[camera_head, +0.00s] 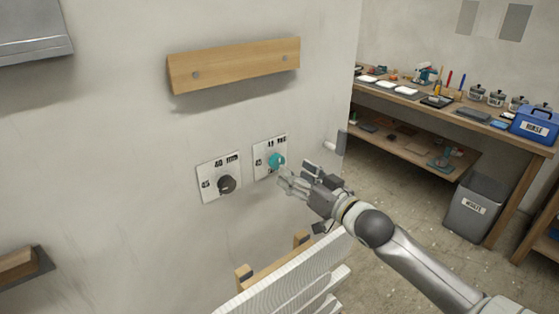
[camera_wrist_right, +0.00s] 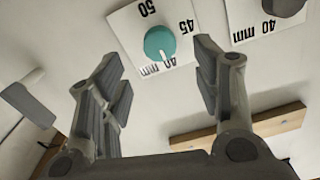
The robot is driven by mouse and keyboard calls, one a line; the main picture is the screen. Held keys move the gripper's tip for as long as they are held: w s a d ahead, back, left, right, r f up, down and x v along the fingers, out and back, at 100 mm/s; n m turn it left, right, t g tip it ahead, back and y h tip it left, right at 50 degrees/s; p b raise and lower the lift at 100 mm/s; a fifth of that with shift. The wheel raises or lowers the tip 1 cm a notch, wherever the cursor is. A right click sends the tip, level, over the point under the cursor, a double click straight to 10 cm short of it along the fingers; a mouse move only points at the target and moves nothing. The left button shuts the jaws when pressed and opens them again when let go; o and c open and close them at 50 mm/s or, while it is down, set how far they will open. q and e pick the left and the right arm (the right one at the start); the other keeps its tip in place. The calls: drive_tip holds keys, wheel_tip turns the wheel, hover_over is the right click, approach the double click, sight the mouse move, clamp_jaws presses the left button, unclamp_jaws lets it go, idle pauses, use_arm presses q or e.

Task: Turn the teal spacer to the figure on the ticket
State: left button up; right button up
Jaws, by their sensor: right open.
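The teal spacer (camera_head: 276,160) is a round knob on a white dial plate (camera_head: 262,171) on the wall. In the right wrist view the teal spacer (camera_wrist_right: 159,42) shows a pale mark that points towards "40 mm"; "45" and "50" are also printed on its plate (camera_wrist_right: 124,27). My right gripper (camera_head: 284,180) is just in front of and below the spacer. In the wrist view its open fingers (camera_wrist_right: 165,82) stand apart, with the spacer beyond the gap and nothing held. I cannot make out a ticket. My left gripper is not in view.
A dark knob (camera_head: 227,184) on a similar plate sits left of the teal one. A wooden board (camera_head: 235,66) juts from the wall above. A pale ribbed stack (camera_head: 290,283) lies below. A workbench (camera_head: 440,112) and a grey bin (camera_head: 477,207) stand at right.

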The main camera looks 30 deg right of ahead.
sight(280, 164)
drive_tip(key=w, duration=0.1)
drive_tip(key=w+p, duration=0.1)
drive_tip(key=w, duration=0.3)
drive_tip(key=shift+w+a, duration=0.15)
drive_tip(key=shift+a, duration=0.1)
drive_tip(key=shift+w, duration=0.35)
drive_tip(key=shift+w+p, duration=0.3)
drive_tip(key=shift+w+f, duration=0.1)
drive_tip(key=shift+w, duration=0.25)
drive_tip(key=c, duration=1)
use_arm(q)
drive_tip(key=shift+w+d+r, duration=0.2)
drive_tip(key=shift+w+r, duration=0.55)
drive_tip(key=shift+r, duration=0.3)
use_arm(e)
drive_tip(key=shift+c, duration=0.2)
